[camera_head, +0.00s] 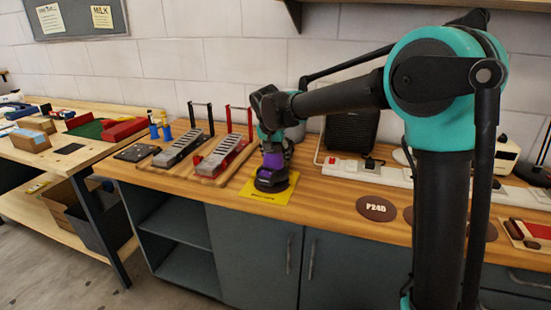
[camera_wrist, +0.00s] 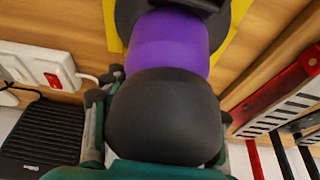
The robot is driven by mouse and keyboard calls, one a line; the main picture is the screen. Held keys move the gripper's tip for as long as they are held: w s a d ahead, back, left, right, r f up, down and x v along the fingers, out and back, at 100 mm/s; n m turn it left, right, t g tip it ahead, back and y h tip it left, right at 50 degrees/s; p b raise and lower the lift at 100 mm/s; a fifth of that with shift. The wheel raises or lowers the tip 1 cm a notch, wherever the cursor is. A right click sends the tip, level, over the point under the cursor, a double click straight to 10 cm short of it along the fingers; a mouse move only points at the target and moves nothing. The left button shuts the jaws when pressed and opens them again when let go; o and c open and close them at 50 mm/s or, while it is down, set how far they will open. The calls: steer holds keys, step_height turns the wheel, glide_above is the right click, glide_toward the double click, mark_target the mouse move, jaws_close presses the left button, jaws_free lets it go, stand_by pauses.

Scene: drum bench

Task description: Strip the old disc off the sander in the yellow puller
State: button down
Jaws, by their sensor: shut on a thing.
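The sander (camera_head: 273,170) has a purple body and a dark base. It stands upright at a yellow lettered plate (camera_head: 284,194) on the bench; contact with the plate is hard to tell. My gripper (camera_head: 276,135) is shut on the sander's dark rounded top from above. In the wrist view, the fingers of my gripper (camera_wrist: 158,120) flank that dark top, and the purple body (camera_wrist: 165,45) shows beyond it. The disc under the sander is hidden. Two slatted fixtures stand to the left, one red (camera_head: 222,155) and one grey (camera_head: 183,146). Neither looks clearly yellow.
A brown disc marked P240 (camera_head: 377,207) lies to the right, with more discs partly behind my arm. A white power strip (camera_head: 355,167) with red switches and a black ribbed box (camera_head: 351,132) stand behind. The left workbench (camera_head: 75,155) holds several other items.

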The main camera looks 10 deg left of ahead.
steer(key=shift+s+a+r, duration=0.15)
steer(key=shift+r, duration=2.25)
stand_by(0.4)
